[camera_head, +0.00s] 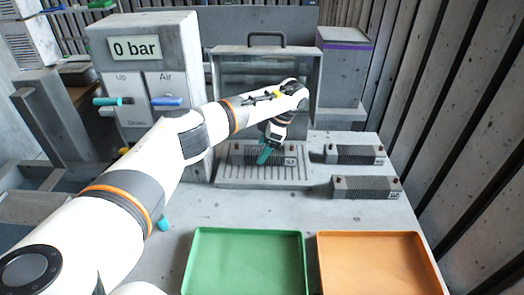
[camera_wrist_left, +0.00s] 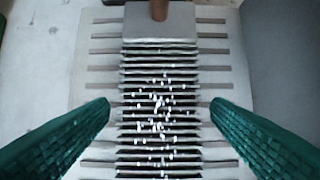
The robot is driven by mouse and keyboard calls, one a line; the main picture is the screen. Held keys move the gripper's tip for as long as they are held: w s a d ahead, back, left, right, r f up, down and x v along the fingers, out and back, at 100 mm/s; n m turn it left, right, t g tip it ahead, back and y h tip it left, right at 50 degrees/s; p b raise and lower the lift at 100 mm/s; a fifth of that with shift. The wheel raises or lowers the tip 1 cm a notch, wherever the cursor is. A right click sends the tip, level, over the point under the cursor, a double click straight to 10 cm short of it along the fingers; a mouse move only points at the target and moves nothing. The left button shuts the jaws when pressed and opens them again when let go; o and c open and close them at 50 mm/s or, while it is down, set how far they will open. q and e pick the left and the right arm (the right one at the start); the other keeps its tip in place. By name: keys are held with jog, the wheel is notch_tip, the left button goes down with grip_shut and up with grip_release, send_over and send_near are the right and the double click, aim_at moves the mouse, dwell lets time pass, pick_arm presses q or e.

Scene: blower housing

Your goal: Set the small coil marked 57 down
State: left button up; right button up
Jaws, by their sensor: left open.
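The small coil marked 57 (camera_head: 290,161) is a dark finned block with a grey end plate. It rests on the slotted grey base (camera_head: 262,181) at the front of the clear-fronted housing. My left gripper (camera_head: 265,156) is over the coil, with its teal fingers pointing down. In the left wrist view the fingers are wide apart, one on each side of the coil (camera_wrist_left: 158,110), with gaps to it. There the coil shows stacked fins with white specks and a grey end block with a brown stub. My right gripper is not in view.
Two similar coils (camera_head: 355,154) (camera_head: 366,187) lie to the right on the grey table. A green tray (camera_head: 246,233) and an orange tray (camera_head: 370,236) stand empty in front. A panel (camera_head: 135,48) reading 0 bar, with levers, stands left. The housing (camera_head: 228,75) rises behind the gripper.

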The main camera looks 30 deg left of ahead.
pick_arm(q)
jog(key=b+v, duration=0.1)
jog(key=v, duration=0.5)
jog(key=shift+d, duration=0.1)
jog(key=shift+f, duration=0.1)
